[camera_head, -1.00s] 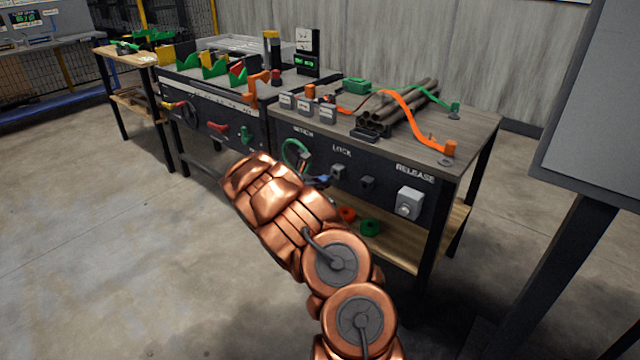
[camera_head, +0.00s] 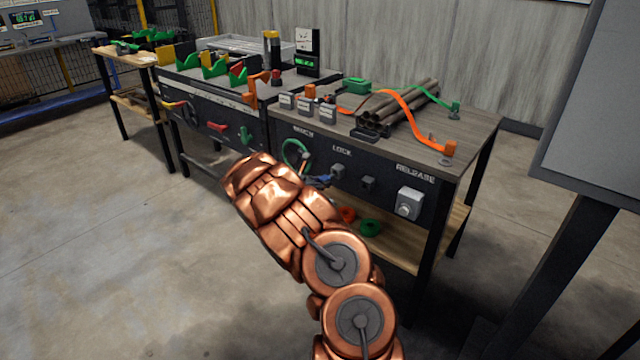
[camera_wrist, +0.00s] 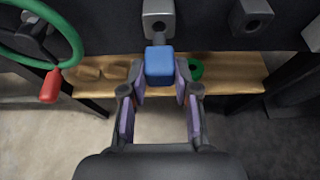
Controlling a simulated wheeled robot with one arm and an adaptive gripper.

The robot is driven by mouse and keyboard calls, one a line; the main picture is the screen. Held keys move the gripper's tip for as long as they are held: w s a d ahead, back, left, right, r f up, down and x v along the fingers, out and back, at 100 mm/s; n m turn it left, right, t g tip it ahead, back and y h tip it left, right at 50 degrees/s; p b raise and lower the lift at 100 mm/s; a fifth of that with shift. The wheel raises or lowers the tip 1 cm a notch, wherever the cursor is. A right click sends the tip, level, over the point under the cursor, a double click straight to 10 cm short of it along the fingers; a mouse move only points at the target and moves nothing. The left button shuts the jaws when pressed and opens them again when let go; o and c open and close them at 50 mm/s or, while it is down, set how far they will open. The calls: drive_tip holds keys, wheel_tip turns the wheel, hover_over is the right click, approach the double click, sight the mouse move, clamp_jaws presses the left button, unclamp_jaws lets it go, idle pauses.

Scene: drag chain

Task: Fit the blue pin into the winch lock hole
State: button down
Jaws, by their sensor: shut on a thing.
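The blue pin shows in the wrist view with its square blue head (camera_wrist: 160,68) between my fingertips. Its short grey shaft points away from me toward the left lock block. My gripper (camera_wrist: 160,84) is shut on the head, one purple-padded finger on each side. The left lock block (camera_wrist: 158,14) is grey with a round hole, straight ahead of the pin. The shaft tip is at or just below the hole; I cannot tell whether it is inside. In the head view, the pin (camera_head: 319,181) is a small blue patch beside the lock block (camera_head: 338,171), and my arm hides most of my gripper.
A second holed block (camera_wrist: 252,16) sits to the right. The green winch wheel (camera_wrist: 79,42) with a red handle (camera_wrist: 51,86) is at left. A grey release box (camera_head: 410,203) is on the panel's right.

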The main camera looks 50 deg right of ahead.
sight(324, 177)
drive_tip(key=shift+d, duration=1.9)
drive_tip(key=c, duration=0.8)
unclamp_jaws()
drive_tip(key=shift+w, duration=0.1)
drive_tip(key=v, duration=1.2)
